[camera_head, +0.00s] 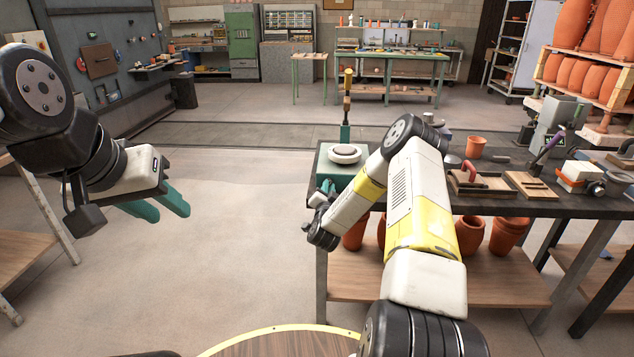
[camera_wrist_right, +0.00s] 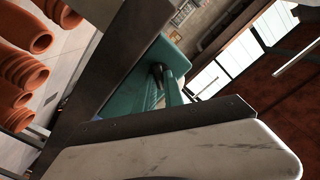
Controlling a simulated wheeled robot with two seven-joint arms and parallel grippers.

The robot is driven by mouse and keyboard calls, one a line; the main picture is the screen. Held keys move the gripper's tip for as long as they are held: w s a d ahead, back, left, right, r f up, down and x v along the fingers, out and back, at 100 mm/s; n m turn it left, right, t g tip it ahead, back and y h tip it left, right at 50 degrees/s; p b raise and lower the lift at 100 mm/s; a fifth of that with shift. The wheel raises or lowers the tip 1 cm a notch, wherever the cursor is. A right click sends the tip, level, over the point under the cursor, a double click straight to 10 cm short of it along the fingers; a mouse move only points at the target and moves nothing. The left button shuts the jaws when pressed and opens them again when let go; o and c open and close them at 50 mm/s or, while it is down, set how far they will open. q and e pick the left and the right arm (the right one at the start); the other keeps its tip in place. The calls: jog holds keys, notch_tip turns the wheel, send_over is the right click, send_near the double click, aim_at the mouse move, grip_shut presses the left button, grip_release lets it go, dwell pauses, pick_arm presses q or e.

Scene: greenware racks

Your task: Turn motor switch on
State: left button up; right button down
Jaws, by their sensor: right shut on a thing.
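A teal box (camera_head: 329,170) with a pale round disc (camera_head: 345,153) on top stands at the near left corner of the dark worktable. My right gripper (camera_head: 325,188) is at the box's near side, low by the table edge. In the right wrist view its teal fingers (camera_wrist_right: 163,84) are shut on a small dark knob, seemingly the motor switch (camera_wrist_right: 157,71), against the teal box (camera_wrist_right: 166,51). Which position the switch is in cannot be told. My left gripper (camera_head: 160,204) hangs empty over the floor at left, its teal fingers apart.
The worktable (camera_head: 540,205) carries a terracotta pot (camera_head: 475,147), a wooden tray (camera_head: 480,188) and tools to the right. Terracotta pots (camera_head: 508,234) stand on its lower shelf (camera_head: 500,280) and also show in the wrist view (camera_wrist_right: 22,75). The floor left of the table is clear.

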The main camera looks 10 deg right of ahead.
jog(key=m, duration=0.4)
jog(key=shift+f+m, duration=0.1)
jog(key=shift+m, duration=0.2)
dwell(0.3)
jog(key=c, duration=1.4)
grip_release()
jog(key=shift+d, duration=0.1)
jog(key=shift+c, duration=0.2)
jog(key=shift+s, duration=0.1)
jog(key=v, duration=0.7)
jog(key=shift+s, duration=0.4)
